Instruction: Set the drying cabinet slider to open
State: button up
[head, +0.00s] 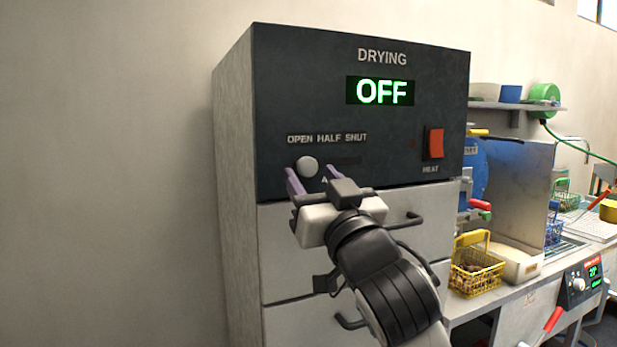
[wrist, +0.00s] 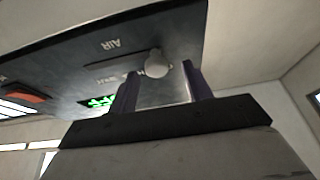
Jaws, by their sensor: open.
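The drying cabinet (head: 235,200) has a dark front panel with a display reading OFF (head: 380,91). The slider's round grey knob (head: 307,167) sits at the left end of its slot, under the word OPEN. The slot (head: 346,161) runs right from it under HALF and SHUT. My gripper (head: 309,178) is at the panel with its purple fingers open, one on each side of the knob. In the wrist view the knob (wrist: 157,65) shows between the two finger tips, with a gap to the right finger. I cannot tell whether the left finger touches it.
A red HEAT switch (head: 434,143) is on the panel's right. Drawers with dark handles (head: 405,220) lie below. To the right, a bench holds a yellow basket (head: 476,268) and a blue basket (head: 553,232). The wall left of the cabinet is clear.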

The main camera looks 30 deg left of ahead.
jog(key=b+v, duration=0.3)
jog(key=v, duration=0.8)
jog(key=shift+f, duration=0.15)
jog(key=shift+s, duration=0.15)
